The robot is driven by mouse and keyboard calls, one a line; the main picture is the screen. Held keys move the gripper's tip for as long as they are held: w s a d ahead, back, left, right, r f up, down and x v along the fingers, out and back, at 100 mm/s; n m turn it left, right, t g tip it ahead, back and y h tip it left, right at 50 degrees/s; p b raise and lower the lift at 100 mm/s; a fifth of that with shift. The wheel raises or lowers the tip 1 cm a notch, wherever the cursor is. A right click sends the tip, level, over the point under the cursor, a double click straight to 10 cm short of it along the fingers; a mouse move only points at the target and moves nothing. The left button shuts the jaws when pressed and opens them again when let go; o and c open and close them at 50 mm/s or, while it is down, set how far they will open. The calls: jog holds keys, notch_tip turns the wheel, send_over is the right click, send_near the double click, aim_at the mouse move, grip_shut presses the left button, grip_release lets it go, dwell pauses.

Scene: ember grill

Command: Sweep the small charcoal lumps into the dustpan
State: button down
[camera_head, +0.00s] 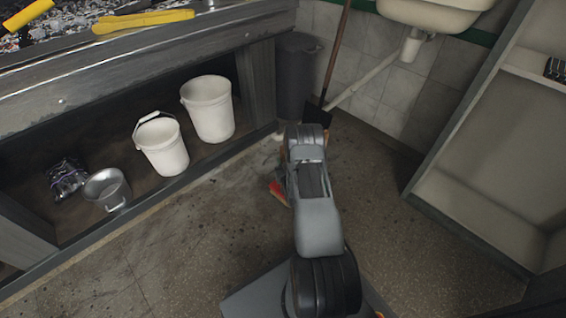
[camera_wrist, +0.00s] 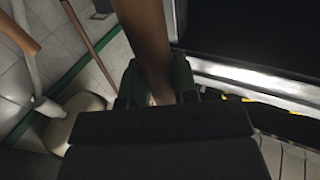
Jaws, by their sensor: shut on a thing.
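My gripper (camera_wrist: 157,88) shows in the wrist view, shut on a brown wooden handle (camera_wrist: 146,30). What the handle belongs to is hidden. In the head view my own arm covers the gripper and most of what it holds. A small red thing (camera_head: 278,193) shows low beside my arm, near the floor; I cannot tell if it is part of the held tool or the dustpan. Small dark specks and smudges lie scattered on the floor (camera_head: 190,235); I cannot tell which are charcoal lumps. No clear dustpan shows.
A long-handled black shovel (camera_head: 317,113) leans by the tiled wall, next to a dark bin (camera_head: 296,75). Two white buckets (camera_head: 208,110) (camera_head: 163,148), a metal pot (camera_head: 107,188) and a dark bag (camera_head: 67,177) stand under the grill counter (camera_head: 130,75). Open shelving (camera_head: 425,160) bounds the right.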

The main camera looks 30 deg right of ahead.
jog(key=shift+f+b, duration=2.2)
jog(key=shift+f, duration=1.1)
jog(key=shift+w+d+r, duration=0.55)
jog(key=shift+w+d, duration=0.75)
jog(key=shift+d, duration=5.85)
notch_tip(320, 180, up, 6)
jog(key=p, duration=0.4)
jog(key=shift+r, duration=0.25)
